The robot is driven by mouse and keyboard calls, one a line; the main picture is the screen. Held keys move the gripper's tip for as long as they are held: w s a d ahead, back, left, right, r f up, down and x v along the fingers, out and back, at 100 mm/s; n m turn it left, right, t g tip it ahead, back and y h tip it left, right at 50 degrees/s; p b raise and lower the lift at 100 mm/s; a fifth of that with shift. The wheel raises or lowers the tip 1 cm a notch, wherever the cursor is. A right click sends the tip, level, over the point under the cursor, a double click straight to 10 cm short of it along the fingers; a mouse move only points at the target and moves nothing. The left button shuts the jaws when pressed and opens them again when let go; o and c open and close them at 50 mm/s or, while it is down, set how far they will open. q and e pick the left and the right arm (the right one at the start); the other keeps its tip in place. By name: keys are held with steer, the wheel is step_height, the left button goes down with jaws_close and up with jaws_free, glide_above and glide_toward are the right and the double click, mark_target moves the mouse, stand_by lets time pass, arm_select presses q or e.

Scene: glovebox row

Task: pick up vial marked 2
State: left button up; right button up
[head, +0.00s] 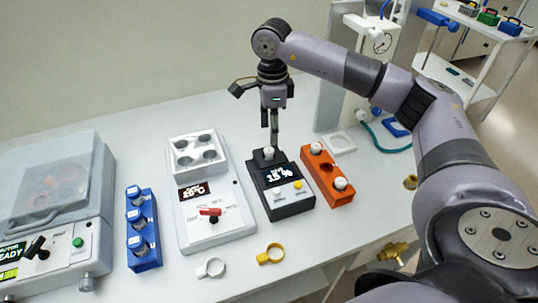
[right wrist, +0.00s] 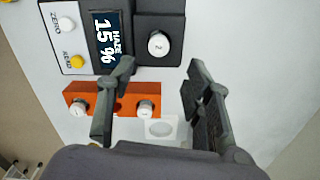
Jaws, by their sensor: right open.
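The vial marked 2 (right wrist: 158,44) shows as a white cap with a 2 on it, seated in the black haze meter (right wrist: 150,22). In the head view its white cap (head: 268,151) is at the back of the haze meter (head: 285,203). My right gripper (right wrist: 160,75) is open and empty, its two fingers spread apart. In the head view my right gripper (head: 262,115) hangs above the back of the meter, close to the vial. The vial's body is hidden in the meter. My left gripper is in neither view.
An orange rack (head: 329,182) with two capped vials and an empty hole stands right of the meter. A white pad (head: 338,143) lies behind it. Left are a heater block (head: 212,200), a blue rack (head: 143,243) of vials and a lidded centrifuge (head: 55,210). Two rings lie in front.

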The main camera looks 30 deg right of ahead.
mark_target(269, 150)
steer(key=shift+f, duration=0.7)
steer(key=f, duration=0.1)
steer(key=f+p, duration=0.1)
steer(key=f, duration=0.1)
steer(key=f+p, duration=0.1)
steer(key=shift+a+f, duration=0.35)
steer(key=shift+f, duration=0.3)
steer(key=shift+c, duration=0.4)
jaws_close()
steer(key=shift+r, duration=0.1)
